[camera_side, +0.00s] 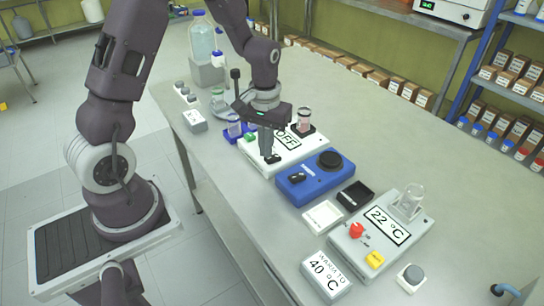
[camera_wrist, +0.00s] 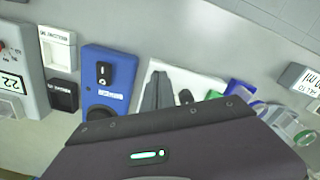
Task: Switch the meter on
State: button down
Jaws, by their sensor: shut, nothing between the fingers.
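The meter is a white box with a display reading OFF (camera_side: 287,138); its white top also shows in the wrist view (camera_wrist: 205,84). A green part (camera_side: 250,137) sits at its left end, and a small vessel with pink contents (camera_side: 304,120) stands at its far end. My gripper (camera_side: 269,156) is shut and empty, pointing down over the near edge of the meter. In the wrist view its fingers (camera_wrist: 159,76) are side by side in front of the white top. A dark part shows at the fingertips in the side view; I cannot tell whether they touch it.
A blue device (camera_side: 315,177) with a black dial and switch stands right of the meter. Beyond are a black box (camera_side: 355,195), a white tray (camera_side: 322,215) and a grey unit reading 22 °C (camera_side: 382,232). A blue-based holder (camera_side: 234,127) stands to the left.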

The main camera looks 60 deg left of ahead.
jog(key=shift+f, duration=0.85)
jog(key=shift+r, duration=3.55)
jog(key=s+d+r+m+t, duration=0.2)
jog(key=s+d+r, duration=0.15)
jog(key=r, duration=0.25)
jog(key=s+d+r+m+t, duration=0.1)
jog(key=s+d+r, duration=0.2)
jog(key=s+r, duration=0.3)
jog(key=s+d+r+m+t, duration=0.2)
jog(key=s+d+r+m, duration=0.1)
jog(key=s, duration=0.6)
jog(key=shift+r+t, duration=0.3)
jog(key=shift+r, duration=0.05)
jog(key=shift+a, duration=0.1)
